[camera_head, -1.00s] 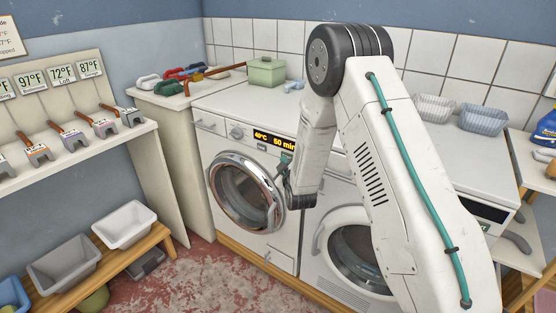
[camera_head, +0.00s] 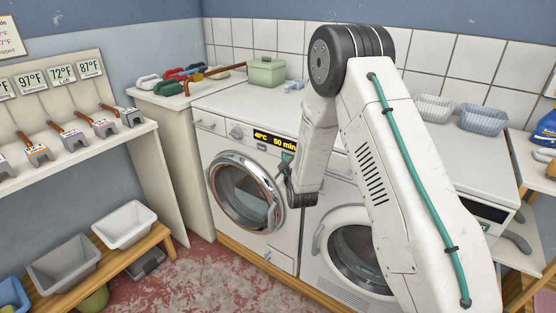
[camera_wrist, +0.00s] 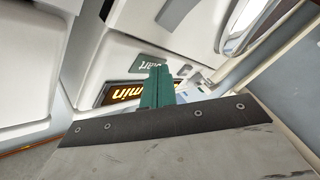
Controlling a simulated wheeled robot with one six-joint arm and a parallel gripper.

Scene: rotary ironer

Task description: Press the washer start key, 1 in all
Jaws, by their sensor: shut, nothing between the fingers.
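The washer (camera_head: 222,152) is the left white machine, with a round chrome-rimmed door (camera_head: 247,193) that is closed. Its lit display (camera_head: 274,142) reads 40°C and 50 min; part of it also shows upside down in the wrist view (camera_wrist: 124,93). The start label (camera_wrist: 150,63) is beside the display there, partly covered by my fingers. The key's own face is hidden or too small to tell. My gripper (camera_wrist: 160,72) has teal fingers, shut and empty, close in front of the washer panel. I cannot tell whether they touch it.
A second machine (camera_head: 350,245) with a round door stands to the right, partly behind my arm. A green box (camera_head: 266,72) sits on the counter behind the washer. A wooden shelf with a white tub (camera_head: 123,224) is at the left. The red floor in front is clear.

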